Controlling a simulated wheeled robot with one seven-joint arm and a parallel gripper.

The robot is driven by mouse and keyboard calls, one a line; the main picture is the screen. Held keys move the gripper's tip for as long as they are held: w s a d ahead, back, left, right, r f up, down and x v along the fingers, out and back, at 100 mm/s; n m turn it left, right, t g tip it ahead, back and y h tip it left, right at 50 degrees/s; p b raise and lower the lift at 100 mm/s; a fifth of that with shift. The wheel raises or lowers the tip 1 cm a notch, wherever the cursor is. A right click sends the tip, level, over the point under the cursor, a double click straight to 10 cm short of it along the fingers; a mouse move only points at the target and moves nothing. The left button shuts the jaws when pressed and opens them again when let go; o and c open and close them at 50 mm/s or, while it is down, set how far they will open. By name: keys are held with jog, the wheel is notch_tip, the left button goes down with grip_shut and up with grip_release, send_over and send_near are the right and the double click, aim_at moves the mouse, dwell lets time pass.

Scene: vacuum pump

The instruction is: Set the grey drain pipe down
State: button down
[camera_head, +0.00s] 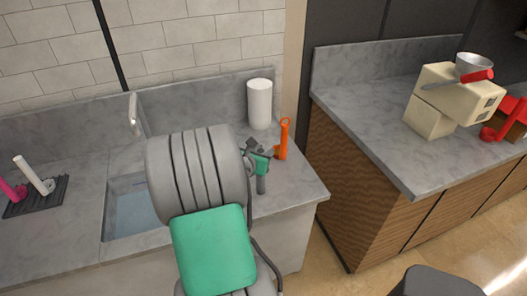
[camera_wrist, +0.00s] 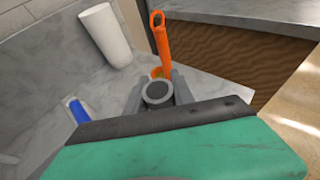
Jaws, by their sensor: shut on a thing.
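The grey drain pipe shows in the wrist view as a short round tube (camera_wrist: 157,94) with its dark open end facing the camera. My gripper (camera_wrist: 157,98) is shut on it, with one grey finger on each side. In the head view my gripper (camera_head: 257,158) is over the right end of the sink counter, partly hidden by my arm. The grey drain pipe (camera_head: 262,185) points down below the gripper. I cannot tell whether its lower end touches the counter.
An orange tool (camera_head: 283,140) stands close beside the gripper, and also shows in the wrist view (camera_wrist: 161,45). A white paper roll (camera_head: 260,104) stands behind. A sink basin (camera_head: 130,212) lies left. A blue-and-white item (camera_wrist: 76,110) lies nearby. Bare counter (camera_head: 300,185) shows at right.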

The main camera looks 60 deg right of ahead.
jog(key=shift+r, duration=0.1)
jog(key=shift+f, duration=0.2)
jog(key=c, duration=1.1)
grip_release()
jog(key=shift+r, duration=0.1)
